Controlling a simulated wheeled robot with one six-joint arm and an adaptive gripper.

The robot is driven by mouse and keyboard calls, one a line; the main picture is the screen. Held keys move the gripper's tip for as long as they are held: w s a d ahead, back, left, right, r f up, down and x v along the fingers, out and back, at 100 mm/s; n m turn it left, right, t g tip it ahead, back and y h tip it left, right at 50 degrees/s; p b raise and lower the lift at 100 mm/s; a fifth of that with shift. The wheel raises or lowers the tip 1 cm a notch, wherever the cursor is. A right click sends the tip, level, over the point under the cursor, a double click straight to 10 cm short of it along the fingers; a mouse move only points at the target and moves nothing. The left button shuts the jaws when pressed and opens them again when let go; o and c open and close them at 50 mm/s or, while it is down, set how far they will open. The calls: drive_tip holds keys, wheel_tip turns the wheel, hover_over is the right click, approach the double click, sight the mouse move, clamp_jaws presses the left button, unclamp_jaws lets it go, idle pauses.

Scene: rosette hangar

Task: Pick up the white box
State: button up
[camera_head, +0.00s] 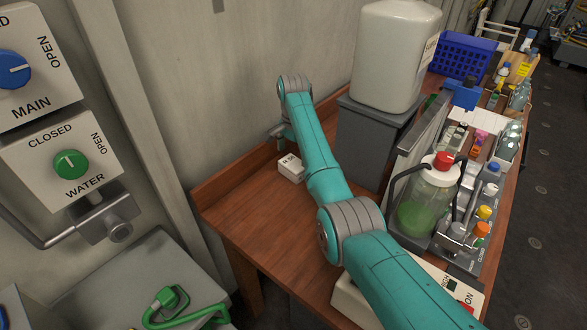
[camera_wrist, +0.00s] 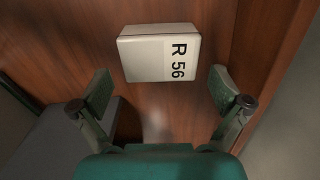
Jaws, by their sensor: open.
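The white box (camera_head: 291,168) lies on the wooden bench near the back wall, partly beside my arm in the head view. In the wrist view the white box (camera_wrist: 160,54) shows the label "R 56" on its face. My gripper (camera_wrist: 162,88) is open, with one green-padded finger to the left of the box and one to the right. The box lies ahead of the fingertips, mostly beyond them, and the fingers do not appear to touch it.
A grey stand (camera_head: 365,140) with a large white canister (camera_head: 392,55) stands right of my arm. A jar with green liquid (camera_head: 428,200) and several small bottles are further right. A raised wooden edge (camera_head: 235,172) runs along the wall. The bench's left front (camera_head: 270,225) is clear.

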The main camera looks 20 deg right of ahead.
sight(293, 163)
drive_tip(key=shift+f, duration=2.2)
drive_tip(key=c, duration=0.9)
